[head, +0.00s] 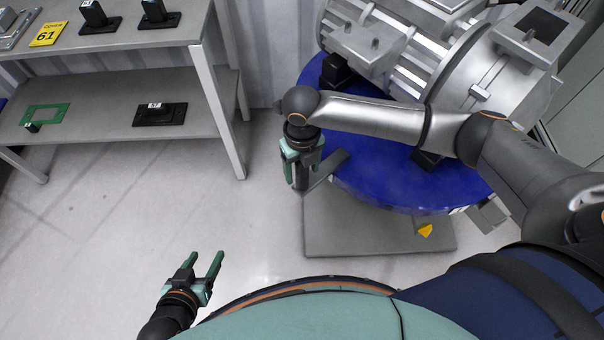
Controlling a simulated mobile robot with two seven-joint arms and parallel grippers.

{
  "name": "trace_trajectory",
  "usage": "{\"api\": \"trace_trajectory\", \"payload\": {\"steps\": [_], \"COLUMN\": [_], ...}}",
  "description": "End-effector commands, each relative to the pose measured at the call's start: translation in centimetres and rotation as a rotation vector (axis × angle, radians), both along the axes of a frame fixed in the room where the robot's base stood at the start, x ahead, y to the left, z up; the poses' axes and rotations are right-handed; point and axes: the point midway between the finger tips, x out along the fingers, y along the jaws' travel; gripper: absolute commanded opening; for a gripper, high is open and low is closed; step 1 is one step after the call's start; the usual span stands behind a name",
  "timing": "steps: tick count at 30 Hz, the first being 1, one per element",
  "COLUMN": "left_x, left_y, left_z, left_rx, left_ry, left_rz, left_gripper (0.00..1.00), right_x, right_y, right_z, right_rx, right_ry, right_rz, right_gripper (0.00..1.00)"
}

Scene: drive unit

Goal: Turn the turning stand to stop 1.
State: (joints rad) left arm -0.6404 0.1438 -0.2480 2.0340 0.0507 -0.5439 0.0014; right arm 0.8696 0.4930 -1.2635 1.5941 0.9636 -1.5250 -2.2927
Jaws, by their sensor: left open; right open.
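The turning stand has a round blue top (385,191) on a grey base plate (350,235). A grey drive unit (400,55) with a ribbed body rests on the blue top. A dark grey bar (331,164) sticks out from the left edge of the top. My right gripper (299,180) is open and points down at the outer end of this bar. Its fingers overlap the bar's end, and I cannot tell whether they touch it. A yellow pointer (425,231) shows low on the base plate. My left gripper (207,262) is open and empty over the floor at lower left.
A grey shelf unit (190,100) stands at upper left. Its upper board holds a yellow sign marked 61 (48,34) and black parts (97,17). Its lower board holds a green frame (45,113) and a black part (160,115). The floor between shelf and stand is clear.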

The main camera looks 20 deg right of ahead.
Motion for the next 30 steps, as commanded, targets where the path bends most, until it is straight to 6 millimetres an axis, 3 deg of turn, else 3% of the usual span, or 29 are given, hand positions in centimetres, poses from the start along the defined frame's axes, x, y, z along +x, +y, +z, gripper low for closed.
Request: {"api": "trace_trajectory", "payload": {"steps": [6,15,30], "left_x": [0.0,0.0,0.0], "left_y": [0.1,0.1,0.1], "left_z": [-0.4,-0.3,-0.3], "left_rx": [0.000,0.002,0.002], "left_ry": [-0.002,-0.001,0.000], "left_rz": [0.001,0.001,0.002], "left_gripper": [0.61,0.61,0.61], "right_x": [0.0,0.0,0.0], "right_y": [0.0,0.0,0.0], "right_z": [-2.0,-2.2,-2.1], "right_rx": [0.000,0.000,0.000], "right_ry": [-0.001,-0.001,-0.001], "right_rz": [0.001,0.001,0.000], "right_gripper": [0.69,0.69,0.14]}}
